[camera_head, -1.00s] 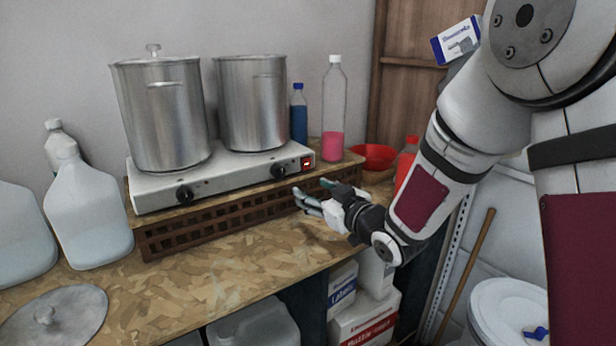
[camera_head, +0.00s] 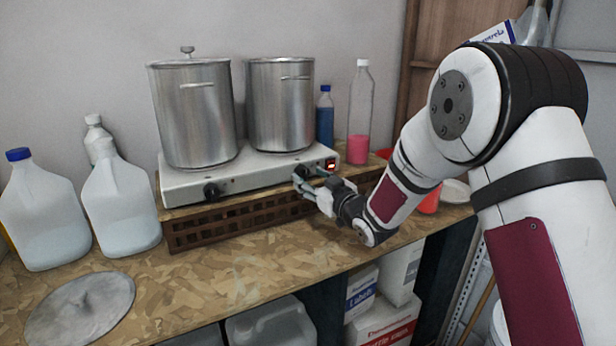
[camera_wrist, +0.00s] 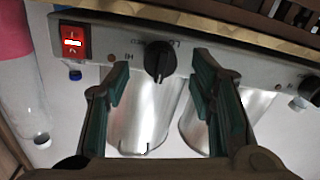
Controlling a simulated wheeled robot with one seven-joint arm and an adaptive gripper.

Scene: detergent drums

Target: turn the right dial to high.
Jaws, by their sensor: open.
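The right dial (camera_head: 301,171) is a black knob on the front of the silver double hot plate (camera_head: 240,180). In the wrist view the dial (camera_wrist: 160,61) stands between my gripper's fingers, its ridge roughly upright in the picture. A "HI" mark is to its left and a partly hidden "Lo" mark is above it. My gripper (camera_head: 308,184) is open, with a finger on each side of the dial (camera_wrist: 160,68). Gaps show between the fingers and the knob; I see no contact. The left dial (camera_head: 211,190) is farther left on the same panel.
A lit red switch (camera_wrist: 74,40) is beside the right dial. Two steel pots (camera_head: 195,115) stand on the hot plate, which rests on a brown slatted stand (camera_head: 200,232). Bottles stand behind right; jugs (camera_head: 118,212) stand left. The wooden bench front is clear except for a lid (camera_head: 80,310).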

